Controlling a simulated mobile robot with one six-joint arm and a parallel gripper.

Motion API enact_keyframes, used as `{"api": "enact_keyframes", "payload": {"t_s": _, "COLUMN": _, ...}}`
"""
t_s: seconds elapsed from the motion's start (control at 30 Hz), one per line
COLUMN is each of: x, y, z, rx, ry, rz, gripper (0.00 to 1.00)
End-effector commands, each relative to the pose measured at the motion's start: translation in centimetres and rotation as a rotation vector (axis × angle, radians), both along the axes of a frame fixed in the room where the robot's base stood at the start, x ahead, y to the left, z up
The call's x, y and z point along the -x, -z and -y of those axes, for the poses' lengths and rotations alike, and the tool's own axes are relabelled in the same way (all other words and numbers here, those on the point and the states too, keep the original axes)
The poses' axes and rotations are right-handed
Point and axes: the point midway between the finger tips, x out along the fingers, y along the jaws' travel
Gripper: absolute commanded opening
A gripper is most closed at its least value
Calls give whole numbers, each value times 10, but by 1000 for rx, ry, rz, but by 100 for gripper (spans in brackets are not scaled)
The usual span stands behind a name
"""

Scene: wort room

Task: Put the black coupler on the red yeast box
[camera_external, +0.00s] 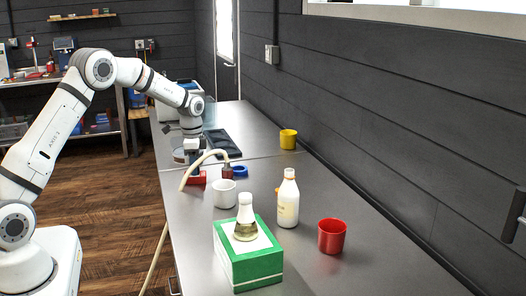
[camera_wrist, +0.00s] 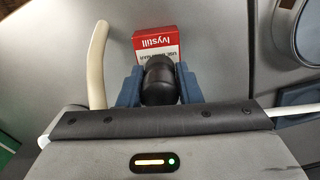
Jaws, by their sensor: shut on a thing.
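The black coupler (camera_wrist: 160,85) is between the two blue-grey fingers of my gripper (camera_wrist: 159,90) in the wrist view. My gripper is shut on it. The red yeast box (camera_wrist: 156,40), with a white panel and white lettering, shows just beyond the coupler, which covers part of its near side. In the external view my gripper (camera_external: 194,164) is low over the bench, and a red box (camera_external: 197,179) shows just below it. I cannot tell whether the coupler touches the box.
A beige hose (camera_external: 192,171) arches beside my gripper to a brown fitting, near a blue ring (camera_external: 239,171) and a white cup (camera_external: 224,194). Nearer stand a white bottle (camera_external: 288,202), a red cup (camera_external: 332,237) and a flask (camera_external: 245,217) on a green box (camera_external: 250,268). A yellow cup (camera_external: 288,139) stands farther back.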

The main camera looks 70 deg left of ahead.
Motion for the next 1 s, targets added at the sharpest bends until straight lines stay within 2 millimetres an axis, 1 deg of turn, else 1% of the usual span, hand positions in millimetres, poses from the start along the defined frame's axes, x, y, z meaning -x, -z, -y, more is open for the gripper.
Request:
{"api": "enact_keyframes", "payload": {"t_s": 0.1, "x": 0, "y": 0, "z": 0, "rx": -1, "ry": 0, "rz": 1, "gripper": 9}}
{"api": "enact_keyframes", "payload": {"t_s": 0.23, "x": 0, "y": 4, "z": 0, "rx": 0, "ry": 0, "rz": 0, "gripper": 9}}
{"api": "enact_keyframes", "payload": {"t_s": 0.27, "x": 0, "y": 3, "z": 0, "rx": 0, "ry": 0, "rz": 0, "gripper": 34}}
{"api": "enact_keyframes", "payload": {"t_s": 0.5, "x": 0, "y": 2, "z": 0, "rx": 0, "ry": 0, "rz": 0, "gripper": 53}}
{"api": "enact_keyframes", "payload": {"t_s": 0.73, "x": 0, "y": 1, "z": 0, "rx": -1, "ry": 0, "rz": 0, "gripper": 53}}
{"api": "enact_keyframes", "payload": {"t_s": 0.83, "x": -1, "y": -4, "z": 0, "rx": -2, "ry": 0, "rz": 1, "gripper": 53}}
{"api": "enact_keyframes", "payload": {"t_s": 0.93, "x": -1, "y": -17, "z": -1, "rx": -3, "ry": 0, "rz": 4, "gripper": 53}}
{"api": "enact_keyframes", "payload": {"t_s": 1.0, "x": -1, "y": -31, "z": -1, "rx": -3, "ry": 0, "rz": 4, "gripper": 53}}
